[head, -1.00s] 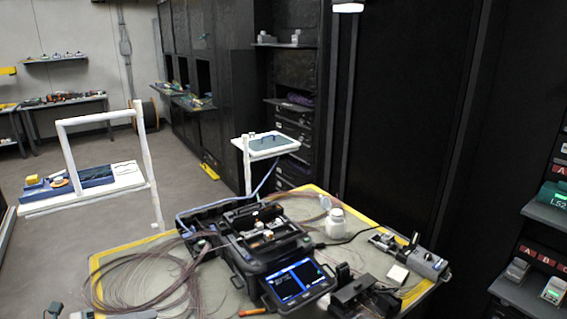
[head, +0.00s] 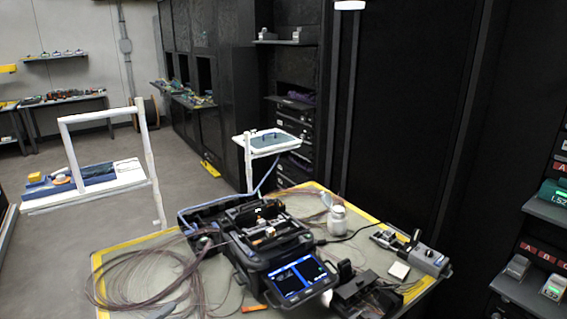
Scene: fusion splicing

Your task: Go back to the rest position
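Neither of my grippers can be made out in the head view. A small grey shape (head: 166,308) at the bottom edge, left of centre, is too small and cut off to identify. The black fusion splicer (head: 262,240) stands on the work table (head: 130,250) with its lit blue screen (head: 298,278) facing the front. A loose coil of thin brown fibre (head: 125,285) lies on the table to its left. A black device (head: 362,292) sits at the front right of the splicer.
A white bottle (head: 337,220) and a grey tool (head: 428,260) stand on the right of the table. An orange piece (head: 254,308) lies at the front. A white frame stand (head: 147,150) is at the left, a small tray stand (head: 267,143) behind. Dark cabinets (head: 410,110) close the right side.

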